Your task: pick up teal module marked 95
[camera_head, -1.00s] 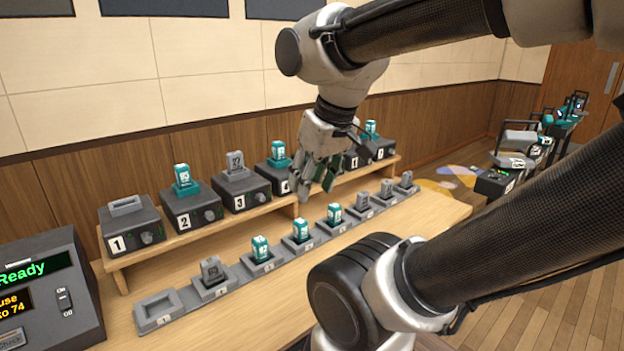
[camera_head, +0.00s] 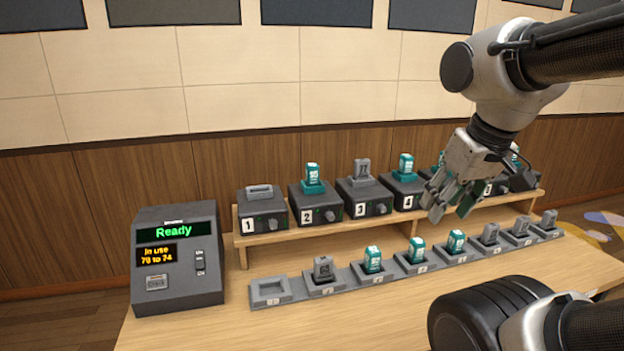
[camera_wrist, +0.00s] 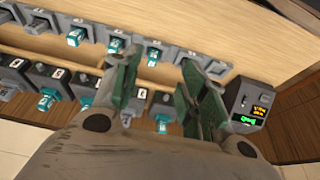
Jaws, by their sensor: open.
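Several teal modules stand in the scene, and their small numbers are hard to read. The one on box 2 (camera_head: 313,178) looks most like 95, though I am not certain. It stands upright in its dark box on the raised shelf. Teal modules also stand on box 4 (camera_head: 405,167) and in the front tray (camera_head: 373,259), (camera_head: 417,249), (camera_head: 456,241). My gripper (camera_head: 450,206) is open and empty, above the table in front of the boxes right of box 4, well right of box 2. In the wrist view my gripper's fingers (camera_wrist: 167,68) are spread apart.
A console (camera_head: 178,285) reading "Ready" and "In use 70 to 74" stands at the left. The raised shelf (camera_head: 300,232) holds the numbered boxes. Bare table lies in front.

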